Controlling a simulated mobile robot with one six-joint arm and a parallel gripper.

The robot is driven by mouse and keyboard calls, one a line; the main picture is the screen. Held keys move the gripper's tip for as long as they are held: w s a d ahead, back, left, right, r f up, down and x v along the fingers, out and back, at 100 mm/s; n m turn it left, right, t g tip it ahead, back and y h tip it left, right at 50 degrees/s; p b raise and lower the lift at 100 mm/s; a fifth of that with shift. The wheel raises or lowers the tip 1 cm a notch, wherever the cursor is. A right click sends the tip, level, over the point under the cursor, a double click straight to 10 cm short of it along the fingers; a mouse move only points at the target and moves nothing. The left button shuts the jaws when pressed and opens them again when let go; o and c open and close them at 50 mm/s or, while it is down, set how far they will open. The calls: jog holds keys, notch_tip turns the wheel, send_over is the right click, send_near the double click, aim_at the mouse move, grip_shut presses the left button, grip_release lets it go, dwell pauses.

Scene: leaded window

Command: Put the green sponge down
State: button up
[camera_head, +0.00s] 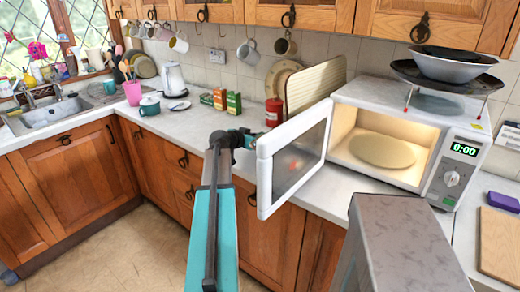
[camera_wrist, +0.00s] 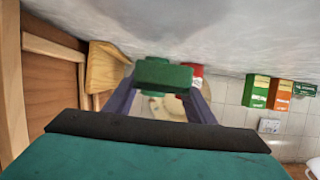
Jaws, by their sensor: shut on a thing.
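The green sponge (camera_wrist: 163,74) is held between the two dark fingers of my gripper (camera_wrist: 160,92) in the wrist view. The wrist view looks inverted, with the pale worktop along its top, and the sponge appears close to that worktop. I cannot tell whether it touches. In the head view my gripper (camera_head: 249,138) is over the worktop's front part, left of the open microwave door. The sponge is too small or hidden to make out clearly there.
The open microwave door (camera_head: 293,160) stands close to the right of my gripper. A red canister (camera_head: 274,112) and small boxes (camera_head: 220,99) are behind it. The worktop (camera_head: 185,118) has free room to the left. A purple block (camera_head: 503,202) lies far right.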

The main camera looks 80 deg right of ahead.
jog(key=shift+f, duration=0.75)
jog(key=shift+f+p, duration=0.5)
jog(key=shift+f, duration=1.35)
jog(key=shift+f, duration=0.2)
jog(key=o, duration=0.9)
jog(key=shift+r, duration=0.25)
jog(key=b+v, duration=0.2)
jog(key=v, duration=1)
jog(key=shift+f+b, duration=0.1)
jog(key=shift+b, duration=0.25)
